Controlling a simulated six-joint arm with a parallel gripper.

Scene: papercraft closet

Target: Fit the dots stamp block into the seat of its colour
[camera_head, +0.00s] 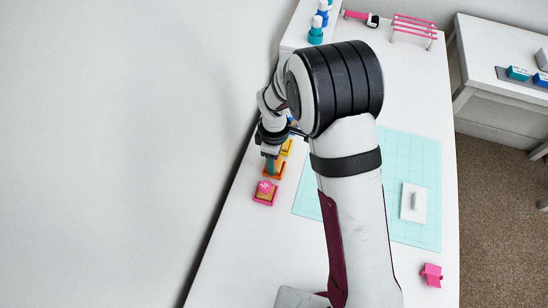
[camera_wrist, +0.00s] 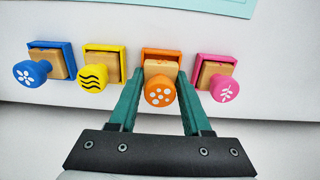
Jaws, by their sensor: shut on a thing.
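The dots stamp block, a wooden block (camera_wrist: 158,68) with an orange knob marked with white dots (camera_wrist: 159,92), is between the teal fingers of my gripper (camera_wrist: 159,80) in the wrist view. My gripper is shut on it. The block is at the orange seat (camera_wrist: 161,53), whose rim shows behind it. I cannot tell whether the block is fully down in the seat. In the head view my gripper (camera_head: 270,164) is over the orange seat (camera_head: 274,175), and the dots block is mostly hidden by it.
Blue (camera_wrist: 32,73), yellow (camera_wrist: 93,79) and pink (camera_wrist: 224,89) stamps stand at their same-coloured seats in the row, close beside my fingers. A teal cutting mat (camera_head: 428,165) with a white card (camera_head: 407,208) lies right. A pink clip (camera_head: 431,275) lies near the front.

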